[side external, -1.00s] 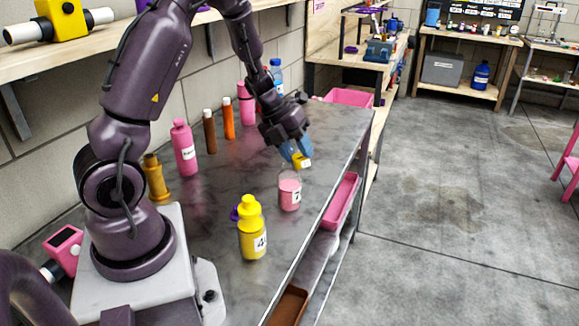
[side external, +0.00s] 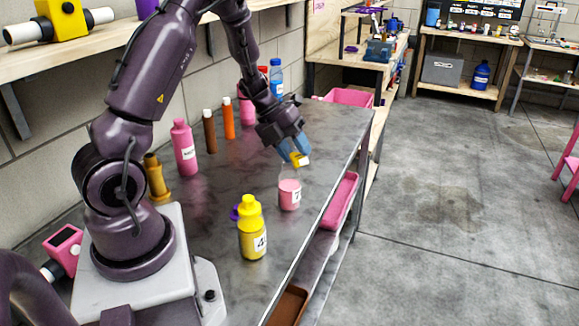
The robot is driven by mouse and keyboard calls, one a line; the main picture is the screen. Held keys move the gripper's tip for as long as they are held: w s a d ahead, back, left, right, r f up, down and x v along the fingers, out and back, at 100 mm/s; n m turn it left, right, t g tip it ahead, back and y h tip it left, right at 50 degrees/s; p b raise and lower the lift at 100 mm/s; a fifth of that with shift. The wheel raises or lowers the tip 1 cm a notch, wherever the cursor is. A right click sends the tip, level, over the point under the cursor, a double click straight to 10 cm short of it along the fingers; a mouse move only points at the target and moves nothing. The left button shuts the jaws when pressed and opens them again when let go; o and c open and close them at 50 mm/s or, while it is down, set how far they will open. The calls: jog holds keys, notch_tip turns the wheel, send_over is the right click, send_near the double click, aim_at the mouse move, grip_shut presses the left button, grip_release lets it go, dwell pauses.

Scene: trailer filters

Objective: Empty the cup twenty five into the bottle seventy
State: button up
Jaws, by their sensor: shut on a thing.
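My gripper (side external: 295,153) is shut on a small yellow cup (side external: 299,160) with a white label, between its blue fingertips. The cup is tilted and sits just above the bottle with pink contents (side external: 290,194). That bottle stands upright on the grey table, with a clear upper part and a white label showing a 7; the rest of the label is turned away. I cannot read the cup's number or see inside it, and no falling stream shows.
A yellow bottle (side external: 252,230) labelled 4 stands in front on the table (side external: 225,195). A pink bottle (side external: 184,148), a brown bottle (side external: 210,131) and an orange bottle (side external: 228,118) stand along the wall. A pink bin (side external: 342,205) sits below the table's right edge.

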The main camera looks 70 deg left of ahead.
jog(key=shift+a+f+h, duration=0.25)
jog(key=shift+f+h, duration=0.15)
jog(key=shift+h, duration=0.1)
jog(key=shift+a+r+n+t+h+p, duration=0.15)
jog(key=shift+t+h, duration=0.1)
jog(key=shift+h, duration=0.3)
jog(key=shift+d+n+t+h+p, duration=0.1)
jog(key=shift+t+h, duration=0.1)
jog(key=shift+h, duration=0.3)
jog(key=shift+a+r+n+t+h+p, duration=0.15)
jog(key=shift+t+h, duration=0.1)
jog(key=shift+h, duration=0.3)
dwell(1.9)
jog(key=shift+s+a+r+n+t+h+p, duration=0.1)
jog(key=shift+t+h+p, duration=0.05)
jog(key=shift+h, duration=0.3)
jog(key=shift+w+a+n+t+h+p, duration=0.1)
jog(key=shift+t+h+p, duration=0.1)
jog(key=shift+h, duration=0.2)
jog(key=shift+s+r+n+t+h+p, duration=0.1)
jog(key=shift+t+h, duration=0.05)
jog(key=shift+h, duration=0.3)
dwell(2.7)
